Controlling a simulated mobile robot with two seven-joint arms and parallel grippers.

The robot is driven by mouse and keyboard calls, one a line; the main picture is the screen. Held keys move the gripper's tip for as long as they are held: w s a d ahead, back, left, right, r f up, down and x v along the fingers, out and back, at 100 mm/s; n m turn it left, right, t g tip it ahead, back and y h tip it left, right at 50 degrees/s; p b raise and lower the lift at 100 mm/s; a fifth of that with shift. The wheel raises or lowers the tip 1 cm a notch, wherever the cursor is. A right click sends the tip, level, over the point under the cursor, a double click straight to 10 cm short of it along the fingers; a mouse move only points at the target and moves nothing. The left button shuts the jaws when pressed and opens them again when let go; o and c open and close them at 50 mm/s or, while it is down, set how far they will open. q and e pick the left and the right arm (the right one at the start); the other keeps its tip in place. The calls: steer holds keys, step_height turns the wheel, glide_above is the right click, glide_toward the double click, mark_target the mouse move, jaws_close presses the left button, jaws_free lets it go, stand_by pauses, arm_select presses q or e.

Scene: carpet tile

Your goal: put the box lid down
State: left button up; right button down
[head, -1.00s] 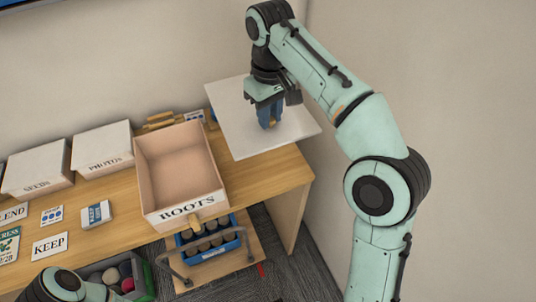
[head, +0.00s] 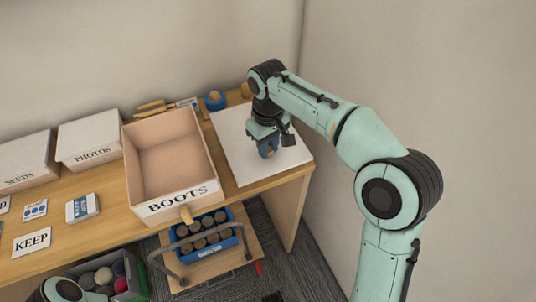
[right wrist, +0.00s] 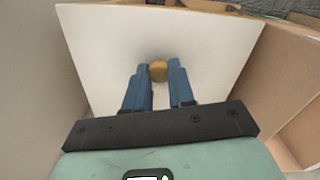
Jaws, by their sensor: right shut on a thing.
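The box lid (head: 232,150) is a flat white square board with a small round wooden knob (right wrist: 158,71) in its middle. My right gripper (head: 267,150) is above the lid with its blue fingers shut on the knob, as the right wrist view shows. The lid is level over the right end of the wooden table, right of the open BOOTS box (head: 178,204). It looks on or very close to the tabletop; I cannot tell if it touches. The BOOTS box is empty, with a pinkish inside. My left gripper is out of view; only part of that arm shows at bottom left.
Two white lidded boxes, PHOTOS (head: 90,139) and SEEDS (head: 25,160), stand at the back left. A blue-based knobbed object (head: 215,100) is behind the lid. A KEEP card (head: 32,242) lies at the front. A blue crate (head: 205,248) of jars sits below the table.

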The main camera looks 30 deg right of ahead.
steer(key=shift+f, duration=1.7)
steer(key=shift+f+b, duration=0.1)
steer(key=shift+b, duration=0.2)
steer(key=c, duration=1)
jaws_free()
steer(key=shift+f, duration=0.1)
steer(key=shift+o, duration=0.2)
step_height(320, 180, up, 12)
steer(key=p, duration=0.3)
steer(key=shift+r, duration=0.2)
